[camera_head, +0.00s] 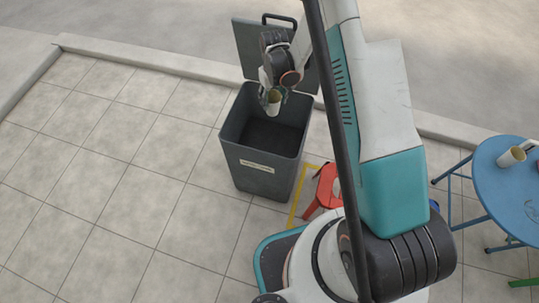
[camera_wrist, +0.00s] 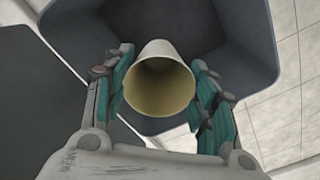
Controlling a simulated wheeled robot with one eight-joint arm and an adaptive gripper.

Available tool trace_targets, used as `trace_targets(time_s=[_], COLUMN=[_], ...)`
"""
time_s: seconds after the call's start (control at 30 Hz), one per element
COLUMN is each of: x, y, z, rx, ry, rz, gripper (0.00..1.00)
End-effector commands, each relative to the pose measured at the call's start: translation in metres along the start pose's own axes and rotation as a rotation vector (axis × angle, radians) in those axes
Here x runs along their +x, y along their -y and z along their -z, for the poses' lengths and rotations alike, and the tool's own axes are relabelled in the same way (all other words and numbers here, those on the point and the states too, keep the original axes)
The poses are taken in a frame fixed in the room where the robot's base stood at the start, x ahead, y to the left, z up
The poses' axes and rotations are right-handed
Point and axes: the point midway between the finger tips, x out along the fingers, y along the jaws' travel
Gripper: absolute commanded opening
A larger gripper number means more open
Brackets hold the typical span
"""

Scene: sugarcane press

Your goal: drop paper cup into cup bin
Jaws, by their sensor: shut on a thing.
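My gripper (camera_wrist: 160,92) is shut on a paper cup (camera_wrist: 160,82), white outside and cream inside, with its open mouth facing the wrist camera. In the head view the cup (camera_head: 273,97) hangs from my gripper (camera_head: 272,101) over the far part of the cup bin's opening. The cup bin (camera_head: 262,172) is a dark grey square bin with a pale label on its front and its lid raised at the back. In the wrist view the bin (camera_wrist: 250,35) lies behind and below the cup. The visible bin interior is dark, and I cannot make out anything in it.
A red stool (camera_head: 326,188) stands just right of the bin, near a yellow floor line. A blue round table (camera_head: 505,185) at the right edge holds another cup (camera_head: 511,156). Tiled floor (camera_head: 120,180) is clear on the left. A kerb (camera_head: 150,72) runs behind.

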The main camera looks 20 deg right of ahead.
Motion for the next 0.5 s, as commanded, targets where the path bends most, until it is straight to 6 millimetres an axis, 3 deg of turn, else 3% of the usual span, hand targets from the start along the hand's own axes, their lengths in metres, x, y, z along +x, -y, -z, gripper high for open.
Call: trace_targets(time_s=[0.3, 0.33, 0.4, 0.5], x=[0.0037, 0.0037, 0.0036, 0.0036], y=[0.0000, 0.0000, 0.0000, 0.0000], z=[-0.0001, -0.0001, -0.0001, -0.0001], rx=[0.000, 0.000, 0.000, 0.000], ry=[0.000, 0.000, 0.000, 0.000], rz=[0.000, 0.000, 0.000, 0.000], gripper=[0.37, 0.59, 0.75, 0.76])
